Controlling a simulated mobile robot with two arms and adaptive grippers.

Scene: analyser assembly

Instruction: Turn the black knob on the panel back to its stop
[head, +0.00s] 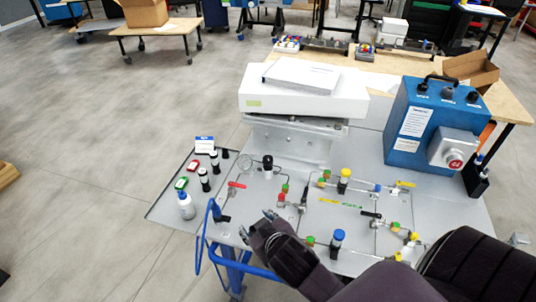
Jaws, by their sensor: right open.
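The grey panel (330,227) carries pipes, valves and several upright knobs. My right gripper (257,222) reaches in from the lower right over the front left of the panel. It is open and empty, with its fingertips apart, toward the viewer from the black knob and not touching it. The forearm hides part of the panel's front edge. My left gripper is not in view.
A yellow-topped knob (344,180) and a blue-topped knob (337,237) stand up from the panel. A blue box (408,125) stands at right, a white instrument (300,95) at the back.

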